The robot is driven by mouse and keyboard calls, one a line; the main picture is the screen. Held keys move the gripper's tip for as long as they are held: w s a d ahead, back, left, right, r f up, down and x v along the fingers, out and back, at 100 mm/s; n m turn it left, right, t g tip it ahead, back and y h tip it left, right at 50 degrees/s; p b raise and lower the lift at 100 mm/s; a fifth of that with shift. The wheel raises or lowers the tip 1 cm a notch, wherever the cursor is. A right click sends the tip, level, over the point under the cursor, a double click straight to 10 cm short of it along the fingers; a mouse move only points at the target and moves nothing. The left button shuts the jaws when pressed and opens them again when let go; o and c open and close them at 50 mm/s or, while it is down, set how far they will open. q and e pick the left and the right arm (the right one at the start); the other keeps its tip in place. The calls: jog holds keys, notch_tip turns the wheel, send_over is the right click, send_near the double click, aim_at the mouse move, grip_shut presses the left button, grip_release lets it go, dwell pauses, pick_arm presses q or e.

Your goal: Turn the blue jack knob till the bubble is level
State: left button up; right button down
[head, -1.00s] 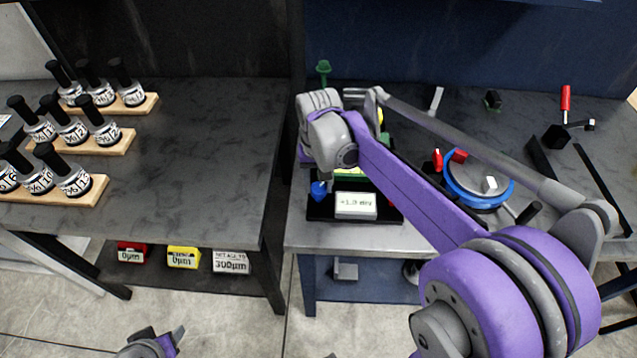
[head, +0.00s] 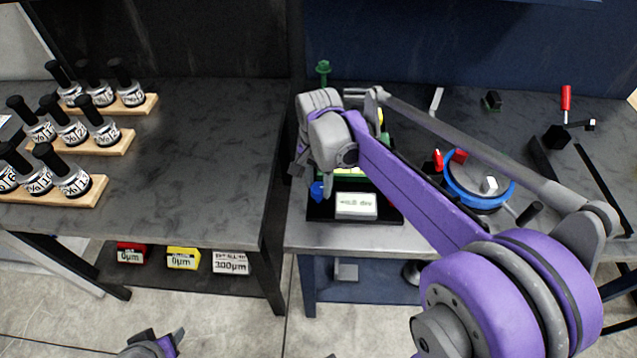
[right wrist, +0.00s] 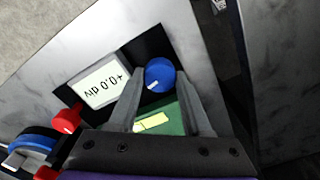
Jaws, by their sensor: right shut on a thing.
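The blue jack knob (head: 318,191) is at the left front corner of the black-based positioner (head: 322,213). In the right wrist view the blue knob (right wrist: 160,75), with a pale mark, sits between the fingertips. My right gripper (right wrist: 159,82) is shut on it from above. The white readout (right wrist: 101,84) shows about +0.0 div; in the head view its digits are blurred. A yellow vial (right wrist: 152,122) lies on the green plate (right wrist: 165,117); I cannot make out the bubble. My left gripper (head: 158,344) is partly in view at the bottom edge, away from the bench; its jaws are unclear.
A red knob (right wrist: 66,120) is beside the readout. A blue-rimmed round device (head: 478,192) stands to the right on the bench. Racks of bottles (head: 75,135) stand on the left table, whose right half is clear. Labelled boxes (head: 182,257) sit on its lower shelf.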

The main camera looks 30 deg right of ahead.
aim_at(319, 188)
dwell(0.5)
jog(key=shift+c, duration=1.7)
grip_release()
notch_tip(319, 188, up, 11)
jog(key=shift+p, duration=0.35)
jog(key=shift+f, duration=0.1)
jog(key=s+a+f+n+t, duration=0.2)
jog(key=s+a+f+n, duration=0.1)
jog(key=s+f+n, duration=0.3)
jog(key=s+a+f+n+t, duration=0.3)
jog(key=s+f+n, duration=0.4)
jog(key=s+f, duration=0.1)
jog(key=shift+s+a+f, duration=0.15)
jog(key=shift+s+f, duration=0.1)
jog(key=shift+s, duration=0.55)
